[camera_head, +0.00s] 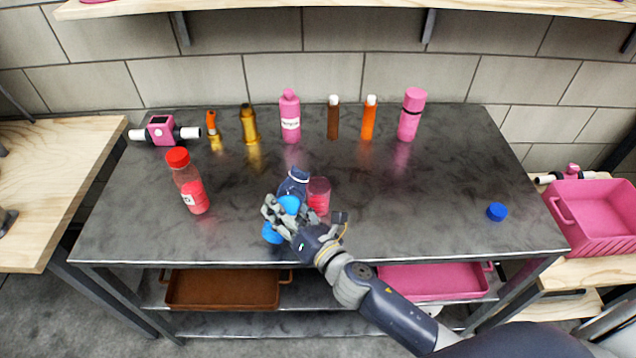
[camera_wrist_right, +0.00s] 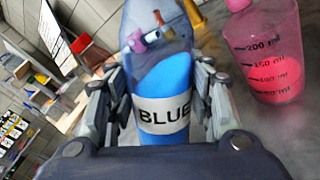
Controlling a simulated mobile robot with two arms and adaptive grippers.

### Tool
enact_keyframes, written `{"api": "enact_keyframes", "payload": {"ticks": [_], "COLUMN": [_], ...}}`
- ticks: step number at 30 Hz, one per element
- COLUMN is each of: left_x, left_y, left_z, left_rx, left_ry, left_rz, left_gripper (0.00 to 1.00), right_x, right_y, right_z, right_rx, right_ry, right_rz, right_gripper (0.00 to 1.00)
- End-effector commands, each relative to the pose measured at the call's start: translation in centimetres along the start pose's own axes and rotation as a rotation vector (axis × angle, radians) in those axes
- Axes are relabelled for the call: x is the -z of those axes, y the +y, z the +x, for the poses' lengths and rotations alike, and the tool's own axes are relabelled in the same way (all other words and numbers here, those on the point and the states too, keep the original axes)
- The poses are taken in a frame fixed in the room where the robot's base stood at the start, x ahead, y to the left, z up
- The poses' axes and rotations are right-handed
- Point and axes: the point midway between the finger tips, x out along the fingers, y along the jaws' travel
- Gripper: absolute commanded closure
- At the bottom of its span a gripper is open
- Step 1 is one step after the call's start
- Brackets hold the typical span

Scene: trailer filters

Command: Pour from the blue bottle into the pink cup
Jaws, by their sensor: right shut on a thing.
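The blue bottle (camera_head: 293,184) is in my right gripper (camera_head: 283,208) near the front middle of the metal table. In the right wrist view, the gripper's fingers press on both sides of the bottle (camera_wrist_right: 165,112), with its "BLUE" label and blue liquid between them. The bottle's neck leans a little toward the right in the head view; the fingers hide part of its body. The pink cup (camera_head: 319,196) stands upright close to the right of the bottle. In the wrist view, the cup (camera_wrist_right: 268,55) has volume marks and holds pink liquid. My left gripper is not in view.
A blue cap (camera_head: 497,211) lies at the table's right. A red-capped bottle (camera_head: 187,182) stands at the left. Several bottles, including a pink one (camera_head: 290,115), line the back. A pink crate (camera_head: 598,240) is beyond the right edge.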

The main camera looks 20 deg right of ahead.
Motion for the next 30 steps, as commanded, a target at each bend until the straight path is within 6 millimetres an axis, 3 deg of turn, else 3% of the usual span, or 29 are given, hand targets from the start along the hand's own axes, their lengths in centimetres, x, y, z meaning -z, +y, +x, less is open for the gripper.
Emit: {"api": "enact_keyframes", "payload": {"ticks": [17, 30], "left_x": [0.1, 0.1], "left_y": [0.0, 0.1], "left_z": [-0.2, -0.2], "left_rx": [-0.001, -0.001], "left_ry": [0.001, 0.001], "left_rz": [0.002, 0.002], "left_gripper": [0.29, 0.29], "right_x": [1.1, 1.3], "right_y": [0.2, 0.3], "right_z": [0.0, 0.0], "right_rx": [-0.002, -0.002], "right_ry": [0.043, 0.049], "right_rz": [0.283, 0.320], "right_gripper": [0.85, 0.85]}}
